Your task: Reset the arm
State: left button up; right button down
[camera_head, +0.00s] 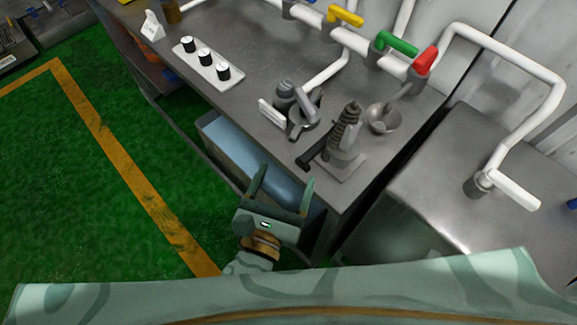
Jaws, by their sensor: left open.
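My left gripper (282,190) is in the lower middle of the head view, beside the front edge of the metal workbench (262,48). Its two fingers are spread apart, and I see nothing held between them. The fingers point toward the bench, over the blue bin (245,158) below the bench top. Most of my left arm is hidden behind my own body at the bottom of the view. My right gripper is not in view.
On the bench stand a white strip with black knobs (204,57), a grey lever device (298,100), a ribbed device on a plate (345,140) and a cup (384,118). White pipes with yellow (345,16), green (397,43) and red (425,61) handles run behind. Green floor (80,190) at left is clear.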

pick_arm(q)
jog(key=shift+f, duration=0.1)
dwell(0.4)
jog(key=s+a+f+n+g+y, duration=0.25)
jog(key=a+f+n, duration=0.2)
jog(key=f, duration=0.55)
jog(key=s+a+f+n+g+y, duration=0.1)
jog(key=a+f+n+g, duration=0.25)
jog(key=f+n, duration=0.45)
jog(key=s+a+f+n+g+y, duration=0.1)
jog(key=a+f+n+g, duration=0.2)
jog(key=f, duration=1)
jog(key=s+a+f+n+g, duration=0.2)
jog(key=s+a+f+n, duration=0.3)
jog(key=s+n, duration=0.2)
jog(key=s+a+f+n+g+y, duration=0.1)
jog(key=s+a+f+n+g, duration=0.1)
jog(key=s+a+f+n, duration=0.3)
jog(key=s+a+f+n+g+y, duration=0.1)
jog(key=s+a+f+n+g, duration=0.1)
jog(key=s+a+f+n, duration=0.3)
jog(key=s+n, duration=0.4)
jog(key=s, duration=0.4)
jog(key=shift+a+g, duration=0.3)
jog(key=shift+g, duration=0.1)
